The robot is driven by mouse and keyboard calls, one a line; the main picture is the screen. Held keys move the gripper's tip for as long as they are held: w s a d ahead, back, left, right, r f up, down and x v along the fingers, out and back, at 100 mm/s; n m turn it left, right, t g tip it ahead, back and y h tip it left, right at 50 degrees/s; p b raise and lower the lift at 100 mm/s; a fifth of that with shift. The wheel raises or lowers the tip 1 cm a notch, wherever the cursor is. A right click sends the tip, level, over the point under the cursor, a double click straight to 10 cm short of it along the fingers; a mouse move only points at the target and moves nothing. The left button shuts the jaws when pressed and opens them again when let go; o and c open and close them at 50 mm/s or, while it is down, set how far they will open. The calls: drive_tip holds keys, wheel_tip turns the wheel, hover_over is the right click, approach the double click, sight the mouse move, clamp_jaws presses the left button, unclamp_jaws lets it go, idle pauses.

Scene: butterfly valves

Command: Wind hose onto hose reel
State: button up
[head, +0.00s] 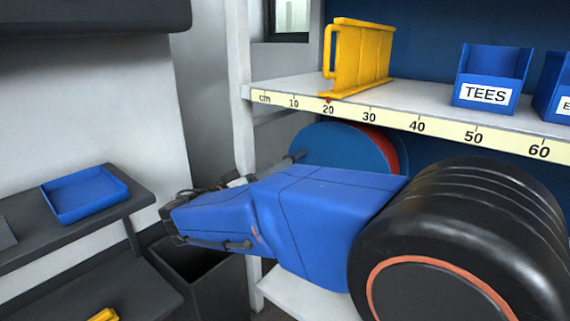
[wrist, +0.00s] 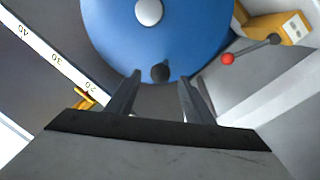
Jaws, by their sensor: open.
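The hose reel (head: 330,145) sits under the shelf in the head view, a blue disc with a band of red hose (head: 383,150) behind it. A grey crank handle (head: 297,157) sticks out from its face. In the wrist view the blue disc (wrist: 195,40) fills the top, with a pale round hub (wrist: 148,12) and a dark round knob (wrist: 160,73). My gripper (wrist: 160,82) is open, with the knob showing between its fingertips. I cannot tell whether the fingers touch it. My arm hides the lower reel in the head view.
The shelf edge (head: 420,124) has a cm scale above the reel. A yellow frame (head: 362,58) and a TEES bin (head: 492,75) stand on it. A red-tipped lever (wrist: 229,58) on a yellow box (wrist: 283,24) lies right of the reel. A blue tray (head: 85,195) lies left.

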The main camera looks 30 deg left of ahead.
drive_tip(key=v, duration=1.2)
idle(1.0)
